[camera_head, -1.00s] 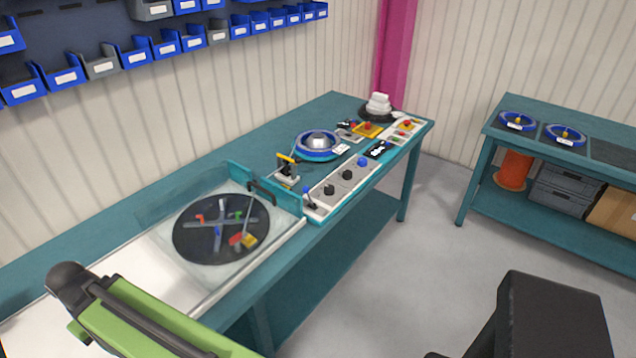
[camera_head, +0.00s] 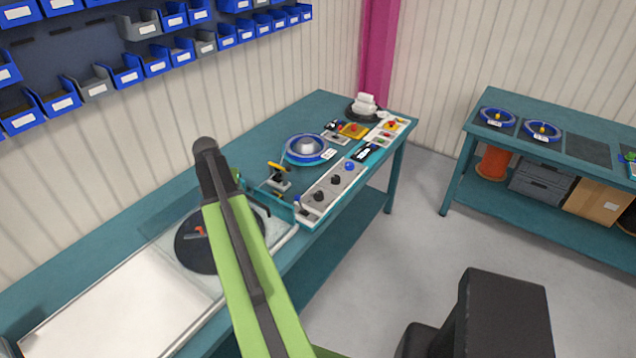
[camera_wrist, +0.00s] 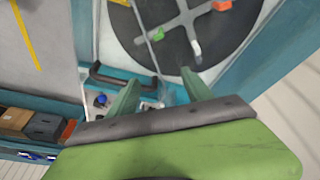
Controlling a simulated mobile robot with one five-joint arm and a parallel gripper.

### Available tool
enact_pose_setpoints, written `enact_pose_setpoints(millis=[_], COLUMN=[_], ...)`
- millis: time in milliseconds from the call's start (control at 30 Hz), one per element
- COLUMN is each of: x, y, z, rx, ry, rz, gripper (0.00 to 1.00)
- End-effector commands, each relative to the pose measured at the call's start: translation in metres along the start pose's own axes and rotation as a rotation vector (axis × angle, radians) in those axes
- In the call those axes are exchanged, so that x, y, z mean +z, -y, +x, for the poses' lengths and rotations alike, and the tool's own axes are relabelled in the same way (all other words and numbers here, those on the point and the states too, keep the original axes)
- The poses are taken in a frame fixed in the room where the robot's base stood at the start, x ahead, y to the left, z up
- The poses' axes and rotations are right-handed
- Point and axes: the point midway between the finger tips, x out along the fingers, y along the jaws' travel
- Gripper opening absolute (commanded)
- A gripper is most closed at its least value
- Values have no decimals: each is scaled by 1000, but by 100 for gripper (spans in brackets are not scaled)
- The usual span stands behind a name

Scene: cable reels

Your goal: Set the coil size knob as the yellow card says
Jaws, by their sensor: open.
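The control panel (camera_head: 328,192) is a pale strip along the bench's front edge, with two black knobs (camera_head: 319,196) (camera_head: 335,180) and a blue one (camera_head: 350,166). Which knob sets coil size cannot be read. No yellow card can be made out for sure. My gripper (camera_wrist: 160,90) is open and empty in the wrist view. Its green fingers are spread above the edge of the winding station, near a black handle (camera_wrist: 117,78) and a blue-topped control (camera_wrist: 100,100). In the head view my green arm crosses the bench, and the fingers cannot be seen.
The dark round plate (camera_head: 195,240) with a cross and coloured pegs is partly behind my arm. A blue reel (camera_head: 306,149) and a yellow-handled tool (camera_head: 279,176) stand behind the panel. A second bench (camera_head: 585,148) is at the right, with free floor between.

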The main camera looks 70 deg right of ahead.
Motion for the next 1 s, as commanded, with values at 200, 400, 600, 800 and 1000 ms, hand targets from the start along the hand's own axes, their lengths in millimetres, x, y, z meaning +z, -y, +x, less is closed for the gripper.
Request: enact_pose_setpoints(millis=[200, 400, 600, 800, 1000], x=[-110, -130, -129, -129, -131], y=[-186, -250, -252, -255, -260], z=[36, 43, 48, 75, 119], rx=[108, 142, 143, 143, 143], ry=[-67, -93, -93, -93, -92], rz=[421, 547, 549, 549, 547], gripper=[58, 58, 58, 58, 58])
